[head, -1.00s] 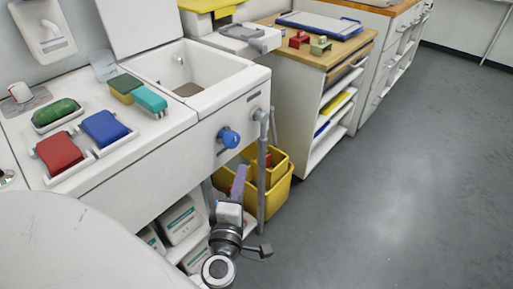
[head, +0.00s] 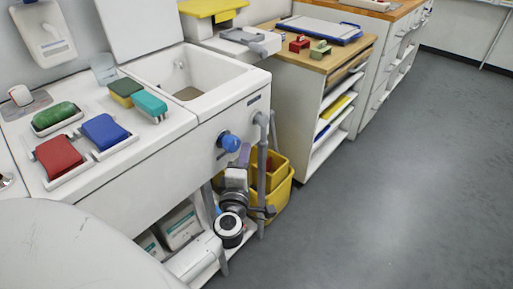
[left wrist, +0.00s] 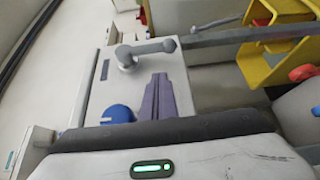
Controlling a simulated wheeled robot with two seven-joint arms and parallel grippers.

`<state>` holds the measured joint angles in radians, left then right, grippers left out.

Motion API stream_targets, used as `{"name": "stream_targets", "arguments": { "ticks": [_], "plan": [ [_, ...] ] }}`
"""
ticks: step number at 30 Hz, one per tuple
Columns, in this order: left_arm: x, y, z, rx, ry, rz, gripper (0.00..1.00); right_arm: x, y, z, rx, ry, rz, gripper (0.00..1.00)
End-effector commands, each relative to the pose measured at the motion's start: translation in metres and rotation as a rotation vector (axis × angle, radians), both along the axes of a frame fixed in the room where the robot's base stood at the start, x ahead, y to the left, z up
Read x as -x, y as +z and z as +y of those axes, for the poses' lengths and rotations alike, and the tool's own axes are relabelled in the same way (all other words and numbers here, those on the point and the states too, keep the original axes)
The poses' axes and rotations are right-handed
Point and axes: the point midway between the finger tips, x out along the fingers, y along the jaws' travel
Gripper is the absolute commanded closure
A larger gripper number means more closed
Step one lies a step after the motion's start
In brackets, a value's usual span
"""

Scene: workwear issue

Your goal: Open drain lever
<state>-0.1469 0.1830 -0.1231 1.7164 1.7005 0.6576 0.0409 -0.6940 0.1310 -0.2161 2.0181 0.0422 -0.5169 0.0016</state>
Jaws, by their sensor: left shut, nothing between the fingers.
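A blue rounded handle (head: 229,142), which looks like the drain lever, sits on the white front panel of the sink unit (head: 176,150), below the basin. It also shows in the left wrist view (left wrist: 117,113), left of the fingers. My left gripper (head: 245,148) is shut and empty, with its purple-grey fingers together. In the head view it is just right of the blue handle and slightly lower. In the left wrist view the fingers (left wrist: 160,80) point toward the panel beside the handle. Whether they touch it I cannot tell. My right gripper is not in view.
A grey pipe (head: 262,150) runs down right of the handle, close to my left gripper. Yellow bins (head: 284,190) stand behind it. Red (head: 60,156) and blue (head: 104,131) pads lie on the counter. The floor (head: 370,210) at right is clear.

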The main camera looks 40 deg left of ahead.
Motion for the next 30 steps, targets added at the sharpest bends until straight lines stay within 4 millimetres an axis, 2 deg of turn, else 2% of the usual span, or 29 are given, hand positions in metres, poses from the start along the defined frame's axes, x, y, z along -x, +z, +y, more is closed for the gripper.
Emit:
{"name": "stream_targets", "arguments": {
  "ticks": [3, 9, 22, 30],
  "plan": [
    [-0.020, -0.001, -0.006, 0.000, 0.000, -0.001, 1.00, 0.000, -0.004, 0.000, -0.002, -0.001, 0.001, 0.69],
    [-0.035, 0.000, -0.010, -0.001, 0.001, 0.000, 1.00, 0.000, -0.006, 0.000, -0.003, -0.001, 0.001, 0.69],
    [-0.037, -0.001, -0.011, -0.001, 0.000, 0.000, 1.00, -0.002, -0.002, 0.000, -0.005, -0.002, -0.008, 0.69],
    [-0.039, -0.006, -0.010, 0.002, 0.004, -0.044, 1.00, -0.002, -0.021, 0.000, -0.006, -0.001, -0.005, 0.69]
  ]
}}
